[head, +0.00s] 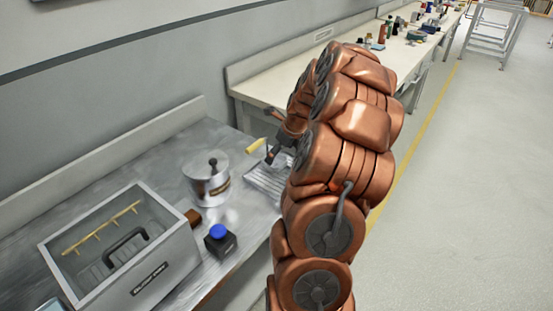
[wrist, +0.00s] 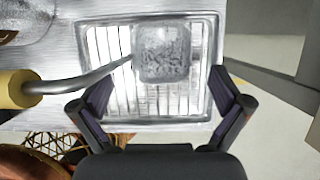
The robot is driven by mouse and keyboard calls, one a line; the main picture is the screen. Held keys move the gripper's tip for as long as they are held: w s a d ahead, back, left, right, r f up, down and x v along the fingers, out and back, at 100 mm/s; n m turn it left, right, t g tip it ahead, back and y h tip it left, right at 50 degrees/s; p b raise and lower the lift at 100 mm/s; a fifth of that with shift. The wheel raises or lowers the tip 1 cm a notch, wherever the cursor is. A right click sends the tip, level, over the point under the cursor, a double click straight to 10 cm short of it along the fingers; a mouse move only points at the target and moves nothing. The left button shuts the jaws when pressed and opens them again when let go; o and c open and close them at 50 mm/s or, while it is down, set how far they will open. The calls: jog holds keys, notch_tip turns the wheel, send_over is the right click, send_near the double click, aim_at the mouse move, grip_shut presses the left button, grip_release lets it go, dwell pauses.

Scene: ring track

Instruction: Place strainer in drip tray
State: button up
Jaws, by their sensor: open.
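The strainer (wrist: 160,52) has a square grey mesh basket, a bent metal rod and a yellow handle (wrist: 18,89) pointing left. Its basket lies within the outline of the ribbed metal drip tray (wrist: 110,112) in the wrist view, toward the tray's far side; whether it rests on the ribs is hard to tell. My gripper (wrist: 160,95) is open and empty, its fingers apart at the tray's near side, short of the basket. In the head view, my arm hides part of the drip tray (head: 262,184), and the yellow handle (head: 255,145) shows beyond it.
A lidded metal pot (head: 207,180) stands left of the tray. A dark jar with a blue cap (head: 219,240) and a grey box with a black handle (head: 135,262) stand nearer. A cluttered white bench (head: 275,88) runs behind. Open floor lies right.

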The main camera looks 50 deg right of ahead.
jog(key=v, duration=0.8)
dwell(0.4)
jog(key=s+a+r+n+g+p, duration=0.1)
jog(key=a+r+n, duration=0.2)
jog(key=a+n, duration=0.45)
jog(key=s+a+r+n+g+y+p, duration=0.15)
jog(key=a+n, duration=0.25)
jog(key=a, duration=0.7)
jog(key=s+a+r+n+g+p, duration=0.1)
jog(key=a+r+n+p, duration=0.15)
jog(key=a+n, duration=0.45)
jog(key=s+a+r+n+g+h+p, duration=0.1)
jog(key=s+a+n+p, duration=0.1)
jog(key=s+a+n, duration=0.5)
jog(key=s+a+r+n+g+h+p, duration=0.1)
jog(key=s+a+r+n+g+p, duration=0.1)
jog(key=s+a+n, duration=0.5)
jog(key=shift+s+n, duration=1.25)
jog(key=shift+s, duration=1.7)
